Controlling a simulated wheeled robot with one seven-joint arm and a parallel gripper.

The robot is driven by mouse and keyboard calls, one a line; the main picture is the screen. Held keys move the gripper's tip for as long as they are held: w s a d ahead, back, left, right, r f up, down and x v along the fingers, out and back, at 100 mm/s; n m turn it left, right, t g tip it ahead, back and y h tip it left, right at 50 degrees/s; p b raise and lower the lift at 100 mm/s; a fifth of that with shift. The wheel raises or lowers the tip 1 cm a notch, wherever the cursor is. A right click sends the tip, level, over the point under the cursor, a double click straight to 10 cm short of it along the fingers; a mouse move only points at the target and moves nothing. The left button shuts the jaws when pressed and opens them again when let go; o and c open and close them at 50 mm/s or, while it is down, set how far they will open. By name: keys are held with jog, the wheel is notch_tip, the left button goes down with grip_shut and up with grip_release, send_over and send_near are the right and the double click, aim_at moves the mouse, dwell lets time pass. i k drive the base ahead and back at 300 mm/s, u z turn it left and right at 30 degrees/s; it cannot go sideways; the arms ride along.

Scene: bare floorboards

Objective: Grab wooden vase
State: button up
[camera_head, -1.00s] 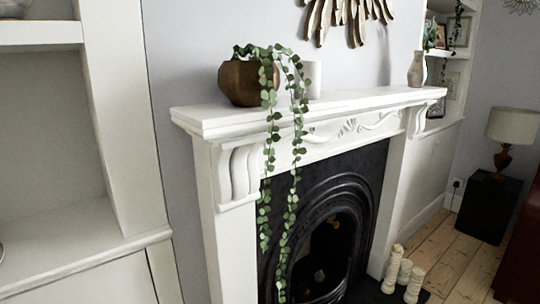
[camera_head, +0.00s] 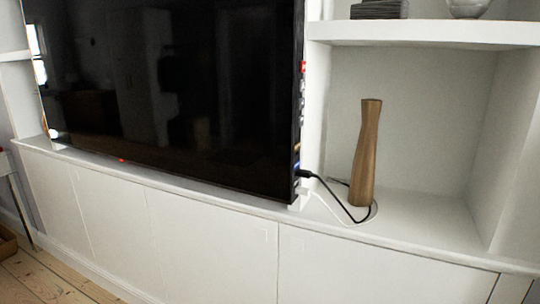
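A tall, slim wooden vase (camera_head: 366,155) with a narrowed upper part stands upright on the white cabinet top, inside an open alcove right of the television. Cables lie on the surface around its base. My gripper does not show in the head view, so I cannot see whether it is open or shut.
A large black television (camera_head: 175,90) stands left of the vase. Black and white cables (camera_head: 335,195) run from it toward the vase. A white shelf (camera_head: 430,33) above holds a grey stack (camera_head: 379,9) and a bowl (camera_head: 468,7). Floorboards (camera_head: 45,280) show at lower left.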

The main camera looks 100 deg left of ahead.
aim_at(360, 194)
jog(key=u, duration=0.25)
jog(key=i, duration=0.3)
jog(key=u, duration=3.7)
jog(key=i, duration=0.5)
